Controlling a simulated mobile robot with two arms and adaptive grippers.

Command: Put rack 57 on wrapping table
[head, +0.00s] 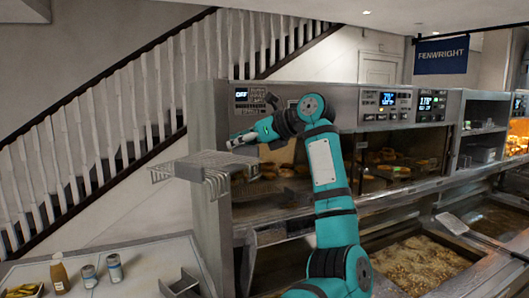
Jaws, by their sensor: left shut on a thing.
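My left gripper (240,143) is shut on a grey wire rack (190,169). It holds the rack in the air, to the left of the frying range and above the level of the white table. No number can be read on the rack. The white table (135,264) at the lower left looks like the wrapping table, though no label shows on it. My right gripper is not in view.
A bottle (59,277), two cans (102,270) and a tray of yellow food (20,291) stand on the table's left part. A metal holder (181,284) stands at its right. The range's side panel (208,180) rises beside the table.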

